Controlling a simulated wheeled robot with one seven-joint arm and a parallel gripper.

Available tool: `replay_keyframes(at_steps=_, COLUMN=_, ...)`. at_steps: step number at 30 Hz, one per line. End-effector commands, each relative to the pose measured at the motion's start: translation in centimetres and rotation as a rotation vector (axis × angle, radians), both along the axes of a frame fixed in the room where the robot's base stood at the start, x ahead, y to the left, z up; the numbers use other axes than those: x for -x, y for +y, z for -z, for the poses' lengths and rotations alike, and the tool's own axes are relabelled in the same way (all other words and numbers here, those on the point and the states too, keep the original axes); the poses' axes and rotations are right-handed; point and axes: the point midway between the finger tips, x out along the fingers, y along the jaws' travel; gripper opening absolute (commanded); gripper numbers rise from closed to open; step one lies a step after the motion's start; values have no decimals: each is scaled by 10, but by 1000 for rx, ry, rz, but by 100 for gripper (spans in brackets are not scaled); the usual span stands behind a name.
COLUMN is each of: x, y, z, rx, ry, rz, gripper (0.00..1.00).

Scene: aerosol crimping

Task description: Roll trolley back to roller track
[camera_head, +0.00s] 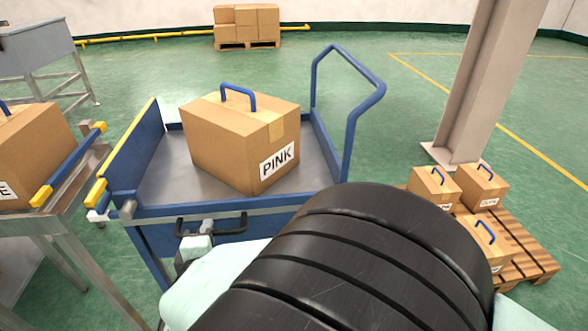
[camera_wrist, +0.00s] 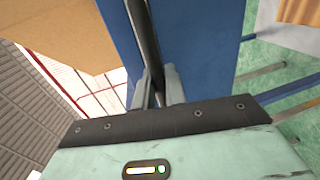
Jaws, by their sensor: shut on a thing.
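The blue trolley (camera_head: 160,209) stands in the middle of the head view with a grey metal deck, a raised side panel with yellow ends on its left and a tall blue push handle (camera_head: 367,103) at its far right. A cardboard box labelled PINK (camera_head: 225,142) with a blue handle sits on its deck. My gripper (camera_head: 207,228) is at the trolley's near side, shut on a black bar handle (camera_head: 230,231). In the wrist view the fingers (camera_wrist: 156,98) close around the black bar (camera_wrist: 143,45) against a blue panel. The roller track (camera_head: 72,183) stands close to the trolley's left.
Another cardboard box (camera_head: 35,149) sits on the track at the left edge. A steel column (camera_head: 478,80) and a wooden pallet (camera_head: 530,262) with small boxes stand to the right. A grey table (camera_head: 36,48) is at the back left. Green floor behind the trolley is clear.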

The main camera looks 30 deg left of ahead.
Motion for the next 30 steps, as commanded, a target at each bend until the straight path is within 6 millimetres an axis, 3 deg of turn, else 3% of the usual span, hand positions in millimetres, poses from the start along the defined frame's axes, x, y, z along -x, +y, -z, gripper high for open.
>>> replay_keyframes(at_steps=17, x=9, y=11, z=2, rx=1, ry=4, rz=-5, gripper=0)
replay_keyframes(at_steps=18, x=9, y=12, z=2, rx=1, ry=4, rz=-6, gripper=15)
replay_keyframes(at_steps=20, x=9, y=11, z=1, rx=1, ry=3, rz=-5, gripper=32)
replay_keyframes(at_steps=30, x=6, y=10, z=0, rx=1, ry=1, rz=0, gripper=32)
